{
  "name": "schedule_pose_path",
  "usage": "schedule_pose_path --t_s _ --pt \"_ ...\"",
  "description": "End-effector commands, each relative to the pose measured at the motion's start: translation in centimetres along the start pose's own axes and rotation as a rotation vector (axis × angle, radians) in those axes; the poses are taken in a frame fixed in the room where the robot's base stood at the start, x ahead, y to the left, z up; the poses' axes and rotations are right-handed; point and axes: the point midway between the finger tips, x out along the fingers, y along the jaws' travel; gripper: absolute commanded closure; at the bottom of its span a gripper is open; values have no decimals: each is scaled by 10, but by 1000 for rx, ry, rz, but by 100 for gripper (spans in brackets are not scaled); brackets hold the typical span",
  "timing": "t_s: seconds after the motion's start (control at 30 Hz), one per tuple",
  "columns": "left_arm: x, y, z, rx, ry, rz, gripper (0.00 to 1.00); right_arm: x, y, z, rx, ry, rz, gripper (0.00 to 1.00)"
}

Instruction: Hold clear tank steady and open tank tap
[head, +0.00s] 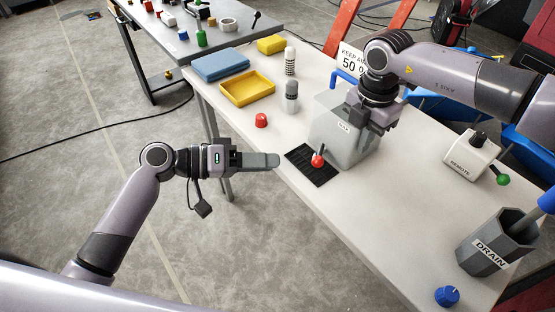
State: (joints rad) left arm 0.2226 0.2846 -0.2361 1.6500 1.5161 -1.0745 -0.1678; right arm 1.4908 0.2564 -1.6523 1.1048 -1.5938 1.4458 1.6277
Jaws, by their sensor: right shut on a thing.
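The clear tank (335,135), a greyish translucent box with a small label, stands upright on the white table. Its tap (318,159) has a red top and sits low at the tank's front, above a black mat (305,166). My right gripper (371,125) is at the tank's upper right edge and is shut on the tank, its fingertips partly hidden. My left gripper (270,160) is level with the tap, to its left near the table's front edge, apart from the tank and tap. Its fingers overlap in this view, so their gap cannot be told.
A red cap (261,120), a grey-capped bottle (291,97) and a yellow tray (247,88) stand left of the tank. A remote box (470,157), drain container (490,246) and blue knob (447,296) are at the right. The table's front middle is clear.

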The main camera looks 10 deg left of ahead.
Motion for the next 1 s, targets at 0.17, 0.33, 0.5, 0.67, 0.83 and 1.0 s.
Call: schedule_pose_path --t_s 0.17,0.33,0.5,0.67,0.83,1.0 --pt "-1 0 0 -1 0 1 64 -1 0 0 1 -1 2 100" --pt "-1 0 0 -1 0 1 64 -1 0 0 1 -1 2 100" --pt "-1 0 0 -1 1 1 64 -1 0 0 1 -1 1 62" --pt "-1 0 0 -1 1 1 64 0 0 0 0 -1 1 62" --pt "-1 0 0 0 1 1 64 -7 0 0 0 -1 1 62" --pt "-1 0 0 0 1 1 64 -34 1 1 0 -3 4 62"
